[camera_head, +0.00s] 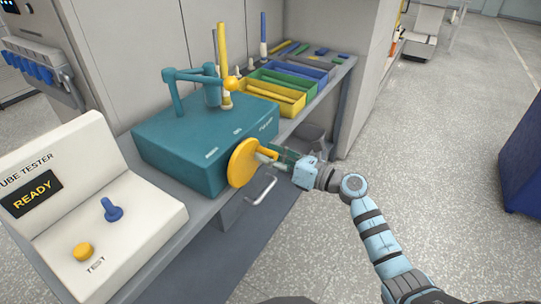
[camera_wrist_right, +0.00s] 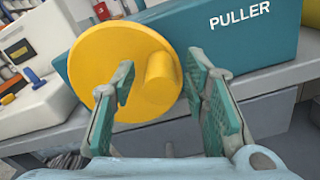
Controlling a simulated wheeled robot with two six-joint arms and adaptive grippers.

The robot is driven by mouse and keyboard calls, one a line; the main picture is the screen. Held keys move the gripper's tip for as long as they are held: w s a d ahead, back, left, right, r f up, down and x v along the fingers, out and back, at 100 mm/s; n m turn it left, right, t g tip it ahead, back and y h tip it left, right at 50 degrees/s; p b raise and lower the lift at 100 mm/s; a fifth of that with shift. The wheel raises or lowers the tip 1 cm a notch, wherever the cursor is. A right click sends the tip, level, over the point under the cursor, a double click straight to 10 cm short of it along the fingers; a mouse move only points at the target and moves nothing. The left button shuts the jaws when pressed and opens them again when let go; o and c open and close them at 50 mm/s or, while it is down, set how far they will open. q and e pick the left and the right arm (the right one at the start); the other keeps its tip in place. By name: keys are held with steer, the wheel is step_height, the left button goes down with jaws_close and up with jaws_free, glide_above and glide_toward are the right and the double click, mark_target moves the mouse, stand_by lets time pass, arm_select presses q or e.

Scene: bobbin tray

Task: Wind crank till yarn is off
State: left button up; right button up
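The teal puller box (camera_head: 175,150) stands on the bench. Its yellow crank disc (camera_head: 242,165) is on the front face, with a stubby yellow knob (camera_wrist_right: 160,70) jutting from it. A tall yellow tube (camera_head: 222,50) stands upright on top of the puller, beside a teal arm and a yellow ball (camera_head: 231,84). I cannot make out separate yarn on it. My right gripper (camera_head: 273,155) is at the crank. In the right wrist view its fingers (camera_wrist_right: 160,78) are apart, one on each side of the knob, with gaps showing. My left gripper is not in view.
The white tube tester (camera_head: 140,205) on the left reads READY and has a blue peg and a yellow button. Yellow, green and blue trays (camera_head: 276,98) sit behind the puller. A grey metal handle (camera_head: 262,192) is below the crank. Open floor lies right.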

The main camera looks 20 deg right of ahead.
jaws_close()
steer(key=shift+f+m, duration=0.15)
steer(key=shift+m, duration=0.25)
